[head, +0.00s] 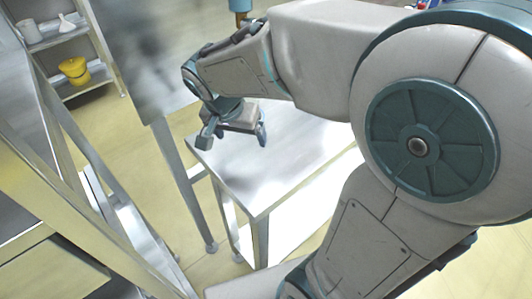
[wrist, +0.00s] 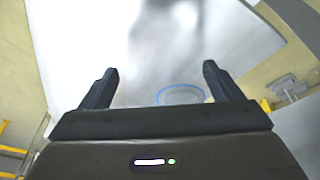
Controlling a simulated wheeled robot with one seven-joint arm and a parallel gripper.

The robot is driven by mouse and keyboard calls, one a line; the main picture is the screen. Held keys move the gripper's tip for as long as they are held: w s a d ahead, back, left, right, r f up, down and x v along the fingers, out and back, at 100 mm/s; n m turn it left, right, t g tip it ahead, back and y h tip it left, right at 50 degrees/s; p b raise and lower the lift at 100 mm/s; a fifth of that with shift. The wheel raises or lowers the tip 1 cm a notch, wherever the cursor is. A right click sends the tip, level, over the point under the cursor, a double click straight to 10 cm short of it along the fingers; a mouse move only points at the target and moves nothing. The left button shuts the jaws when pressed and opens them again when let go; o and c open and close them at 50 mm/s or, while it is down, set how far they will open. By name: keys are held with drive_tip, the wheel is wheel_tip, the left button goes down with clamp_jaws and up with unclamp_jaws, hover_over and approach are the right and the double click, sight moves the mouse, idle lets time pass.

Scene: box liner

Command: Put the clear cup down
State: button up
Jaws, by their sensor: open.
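The clear cup (wrist: 180,91) shows in the wrist view as a see-through round shape with a bluish rim. It appears between my fingers, nearer the right one, and its lower part is hidden behind the gripper body. My gripper (wrist: 160,70) is open, with its fingers spread wide and not visibly touching the cup. In the head view my gripper (head: 234,136) is over the near left part of a shiny metal table (head: 275,185). I cannot make out the cup in the head view.
A tall metal panel (head: 145,50) stands left of the table. A metal frame (head: 50,100) runs along the left. Shelves at the upper left hold a yellow pot (head: 75,70) and a white cup (head: 29,31). The table's right part is bare.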

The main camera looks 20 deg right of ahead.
drive_tip(key=s+d+n+y, duration=0.1)
drive_tip(key=s+n, duration=0.1)
drive_tip(key=s, duration=0.1)
drive_tip(key=s+d+n, duration=0.2)
drive_tip(key=s, duration=0.2)
drive_tip(key=s+d+n+y, duration=0.1)
drive_tip(key=s+d+n, duration=0.1)
drive_tip(key=s, duration=0.1)
drive_tip(key=shift+s+f+g+y, duration=0.15)
drive_tip(key=shift+s+g+y, duration=0.1)
drive_tip(key=shift+g+y, duration=0.05)
drive_tip(key=shift+s+f+n, duration=0.1)
drive_tip(key=shift+s+n, duration=0.3)
